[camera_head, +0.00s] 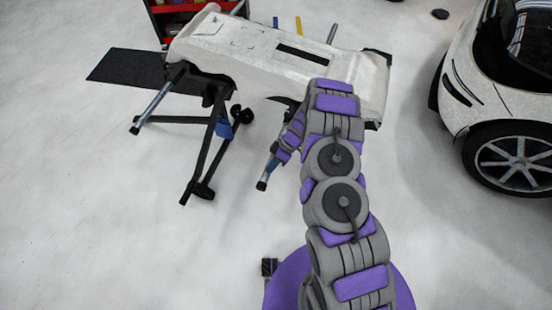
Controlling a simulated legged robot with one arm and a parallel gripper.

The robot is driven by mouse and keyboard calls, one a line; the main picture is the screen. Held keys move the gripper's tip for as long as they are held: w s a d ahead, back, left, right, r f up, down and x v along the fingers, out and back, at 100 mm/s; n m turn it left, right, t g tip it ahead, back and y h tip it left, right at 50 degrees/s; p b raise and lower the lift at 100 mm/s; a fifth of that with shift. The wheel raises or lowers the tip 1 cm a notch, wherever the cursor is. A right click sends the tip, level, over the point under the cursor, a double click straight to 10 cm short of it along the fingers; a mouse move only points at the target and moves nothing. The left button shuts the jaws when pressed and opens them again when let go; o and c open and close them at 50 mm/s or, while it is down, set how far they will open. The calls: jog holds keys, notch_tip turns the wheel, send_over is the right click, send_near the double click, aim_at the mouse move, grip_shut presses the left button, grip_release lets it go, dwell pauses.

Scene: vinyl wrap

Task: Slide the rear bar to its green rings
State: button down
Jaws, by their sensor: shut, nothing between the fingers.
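A long white body panel (215,55) lies on a dark folding stand (205,150). One grey bar (155,100) with dark ends sticks out from under the panel's left part. Another bar (264,180), with a blue section, sticks out near the panel's middle. I cannot tell which is the rear bar. No green rings show. My gripper (281,156) is at the end of my purple and grey arm, in front of the panel and close to the upper part of the second bar. It is shut and empty. Whether it touches the bar is unclear.
A white car (505,100) stands at the right. A red tool cart (158,30) is behind the panel. A black mat or board (125,68) is at the left. Blue, yellow and grey uprights rise behind the panel. The pale floor in front is clear.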

aim_at(264, 181)
jog(key=shift+s, duration=0.75)
jog(key=shift+a, duration=0.15)
jog(key=shift+s, duration=0.1)
jog(key=shift+b, duration=0.3)
jog(key=shift+s+a+f+b, duration=0.15)
jog(key=shift+s+a+b, duration=0.1)
jog(key=shift+s+b, duration=0.3)
jog(key=shift+s+a+b, duration=0.15)
jog(key=shift+s+b, duration=0.25)
jog(key=shift+b, duration=0.1)
